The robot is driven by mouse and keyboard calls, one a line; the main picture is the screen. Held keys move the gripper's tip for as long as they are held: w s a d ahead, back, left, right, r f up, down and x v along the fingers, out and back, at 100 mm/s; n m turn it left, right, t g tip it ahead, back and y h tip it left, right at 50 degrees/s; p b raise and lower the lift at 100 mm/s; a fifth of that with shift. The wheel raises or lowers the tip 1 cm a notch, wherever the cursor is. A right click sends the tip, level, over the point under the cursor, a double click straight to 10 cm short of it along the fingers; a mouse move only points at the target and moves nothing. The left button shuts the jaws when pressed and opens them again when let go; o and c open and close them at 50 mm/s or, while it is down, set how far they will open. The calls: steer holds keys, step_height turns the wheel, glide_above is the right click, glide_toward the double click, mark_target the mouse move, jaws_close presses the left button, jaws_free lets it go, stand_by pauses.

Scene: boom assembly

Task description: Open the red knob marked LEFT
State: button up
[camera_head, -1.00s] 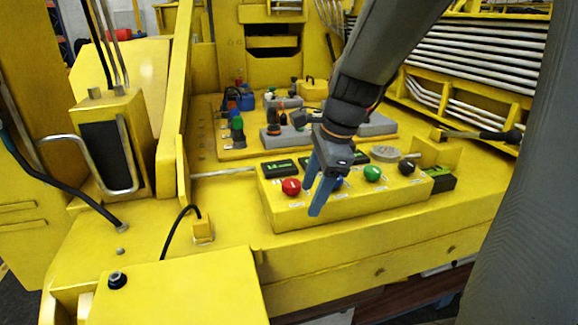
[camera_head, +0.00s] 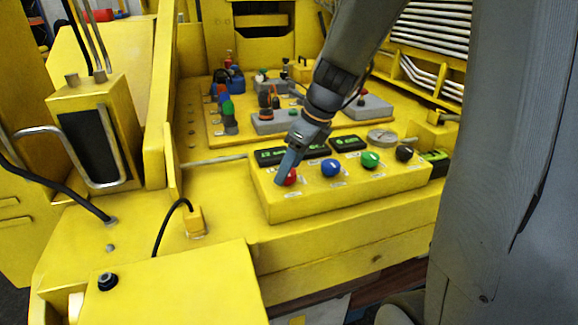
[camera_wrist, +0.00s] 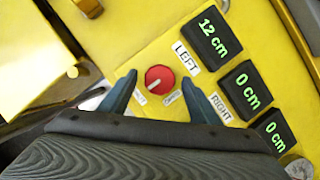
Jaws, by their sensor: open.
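The red knob (camera_wrist: 159,79) sits on the yellow control box, beside a white label reading LEFT (camera_wrist: 186,58). A display (camera_wrist: 209,38) near that label reads 12 cm. In the wrist view my gripper (camera_wrist: 165,84) is open, with one blue finger on each side of the red knob; I cannot tell whether they touch it. In the head view the red knob (camera_head: 290,177) is partly hidden behind my gripper (camera_head: 283,176). A white pointer mark shows on the knob's face.
Blue (camera_head: 331,168), green (camera_head: 370,159) and black (camera_head: 404,153) knobs stand in a row to the right on the same control box (camera_head: 300,207). Two more displays (camera_wrist: 247,90) read 0 cm. Behind the box is a panel with several levers and switches (camera_head: 275,115).

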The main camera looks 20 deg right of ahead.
steer(key=shift+f, duration=0.2)
steer(key=shift+c, duration=0.3)
steer(key=c, duration=1)
